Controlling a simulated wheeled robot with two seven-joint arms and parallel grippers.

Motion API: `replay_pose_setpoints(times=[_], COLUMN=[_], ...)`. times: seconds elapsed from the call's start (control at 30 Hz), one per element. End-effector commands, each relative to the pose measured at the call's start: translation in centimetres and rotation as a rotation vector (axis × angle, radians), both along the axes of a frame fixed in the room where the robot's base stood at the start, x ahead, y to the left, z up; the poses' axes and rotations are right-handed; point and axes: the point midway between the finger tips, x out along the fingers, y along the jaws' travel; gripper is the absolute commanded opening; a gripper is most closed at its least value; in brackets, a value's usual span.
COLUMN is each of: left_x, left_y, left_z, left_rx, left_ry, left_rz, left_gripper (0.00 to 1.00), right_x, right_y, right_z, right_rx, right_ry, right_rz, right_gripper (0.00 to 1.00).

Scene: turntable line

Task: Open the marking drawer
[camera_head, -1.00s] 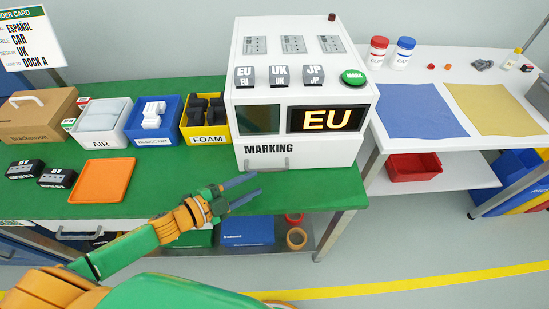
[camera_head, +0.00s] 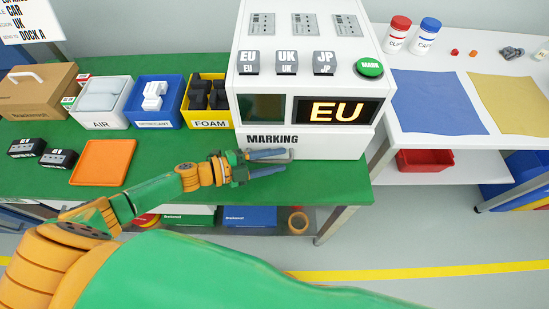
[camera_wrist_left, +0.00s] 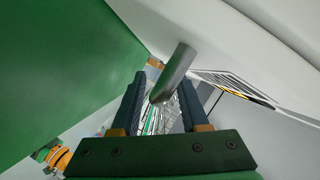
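The white marking machine (camera_head: 243,75) stands on the green table, its screen reading EU. Its drawer front (camera_head: 322,146), labelled MARKING, is at the bottom and looks closed. My left gripper (camera_head: 268,161) is at the drawer's handle, its fingers pointing right in the head view. In the left wrist view, the grey bar handle (camera_wrist_left: 175,72) reaches between the two spread dark fingers of the left gripper (camera_wrist_left: 161,95). The fingers look apart, with gaps beside the bar. In the head view the fingers partly hide the handle. My right gripper is not in view.
An orange tray (camera_head: 103,163), dark blocks (camera_head: 59,158) and bins of air, desiccant and foam (camera_head: 209,124) stand left of the machine. A white table (camera_head: 450,140) with blue and yellow mats is at the right. The floor before the green table is open.

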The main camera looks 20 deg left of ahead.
Motion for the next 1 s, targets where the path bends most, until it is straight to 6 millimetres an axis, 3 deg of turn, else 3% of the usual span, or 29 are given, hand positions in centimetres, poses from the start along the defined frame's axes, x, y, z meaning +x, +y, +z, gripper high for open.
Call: replay_pose_setpoints(times=[0.03, 0.13, 0.17, 1.0], left_x=[-0.01, -0.01, -0.01, -0.03], left_y=[0.01, 0.02, 0.02, 0.04], left_z=[0.0, 0.0, 0.0, -0.03], left_rx=[0.0, 0.0, 0.0, 0.0], left_ry=[0.0, 0.0, 0.0, 0.001], left_rz=[0.0, 0.0, 0.0, 0.001], left_gripper=[0.31, 0.04, 0.0, 0.0], right_x=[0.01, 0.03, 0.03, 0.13], right_y=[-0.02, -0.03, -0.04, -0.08], right_z=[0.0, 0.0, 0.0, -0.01], right_rx=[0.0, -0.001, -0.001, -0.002], right_ry=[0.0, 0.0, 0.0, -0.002], right_rz=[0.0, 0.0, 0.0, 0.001], right_gripper=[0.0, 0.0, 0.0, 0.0])
